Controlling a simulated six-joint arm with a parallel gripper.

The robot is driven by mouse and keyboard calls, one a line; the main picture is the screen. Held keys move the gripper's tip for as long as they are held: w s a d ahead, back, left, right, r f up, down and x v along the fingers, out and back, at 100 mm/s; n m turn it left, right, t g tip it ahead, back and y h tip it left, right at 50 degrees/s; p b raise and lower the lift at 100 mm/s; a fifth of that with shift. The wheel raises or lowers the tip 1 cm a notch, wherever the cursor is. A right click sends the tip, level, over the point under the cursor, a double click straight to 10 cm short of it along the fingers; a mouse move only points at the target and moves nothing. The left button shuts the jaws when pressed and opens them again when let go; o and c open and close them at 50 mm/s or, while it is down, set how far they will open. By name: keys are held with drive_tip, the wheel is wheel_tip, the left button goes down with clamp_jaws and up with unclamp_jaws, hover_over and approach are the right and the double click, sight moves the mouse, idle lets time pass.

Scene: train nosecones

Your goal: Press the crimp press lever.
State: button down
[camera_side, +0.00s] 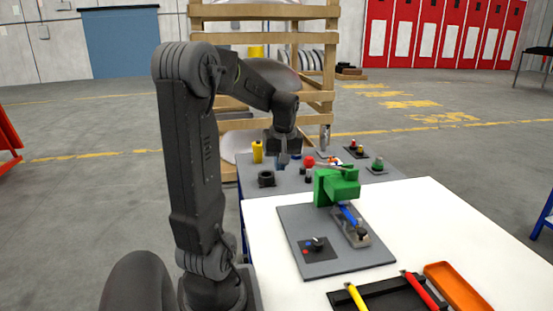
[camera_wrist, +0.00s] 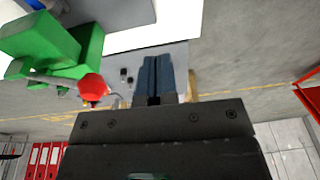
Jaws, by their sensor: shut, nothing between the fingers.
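The green crimp press (camera_side: 337,186) stands on a grey plate on the white table. Its lever ends in a red knob (camera_side: 309,161), which points left toward my gripper (camera_side: 282,163). In the wrist view the green press (camera_wrist: 45,42) is at the upper left and the red knob (camera_wrist: 93,87) is just below it. My gripper (camera_wrist: 156,60) is shut and empty, its blue-grey fingers side by side. It is to the left of the knob in the side view and apart from it in the wrist view. The exact height difference is hard to tell.
A blue-handled part (camera_side: 350,217) and a small dial box (camera_side: 317,246) are on the grey plate (camera_side: 300,225). A black tray with yellow and red tools and an orange tray (camera_side: 457,288) lie at the front. Behind, a grey bench holds a yellow cylinder (camera_side: 257,151) and small parts.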

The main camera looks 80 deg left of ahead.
drive_tip(key=shift+s+d+r, duration=0.15)
drive_tip(key=shift+s+r, duration=0.4)
drive_tip(key=shift+r, duration=0.2)
drive_tip(key=w+d+r+m+t, duration=0.1)
drive_tip(key=w+d+m+t, duration=0.15)
drive_tip(key=d+m, duration=0.45)
drive_tip(key=w+d+r+m+t, duration=0.1)
drive_tip(key=w+d+m, duration=0.15)
drive_tip(key=d, duration=0.75)
drive_tip(key=s+d+m+t+h, duration=0.2)
drive_tip(key=d+m, duration=0.6)
drive_tip(key=d, duration=0.6)
drive_tip(key=shift+s+d, duration=0.15)
drive_tip(key=shift+s, duration=0.6)
